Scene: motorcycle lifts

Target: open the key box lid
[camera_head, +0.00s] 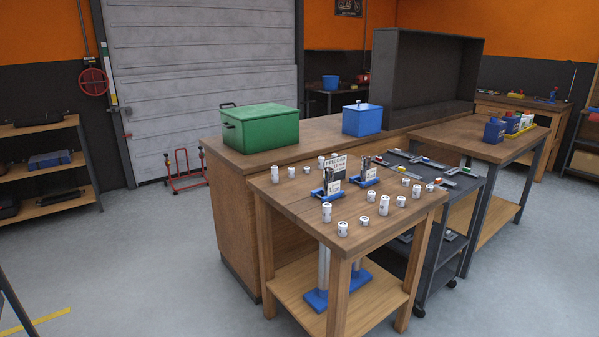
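Two lidded boxes stand on the large wooden bench, and no label shows which one is the key box. The smaller blue box (362,121) has a small knob on top, and its lid looks shut. The larger green box (260,128) stands to its left, with dark handles on its left side, and its lid also looks shut. Neither of my grippers is in view, so both boxes stand apart from anything of mine that I can see.
A small wooden table (290,208) in front holds several white cylinders and two blue stands. A dark tool cart (463,195) adjoins it on the right. The floor (150,270) at left is largely clear.

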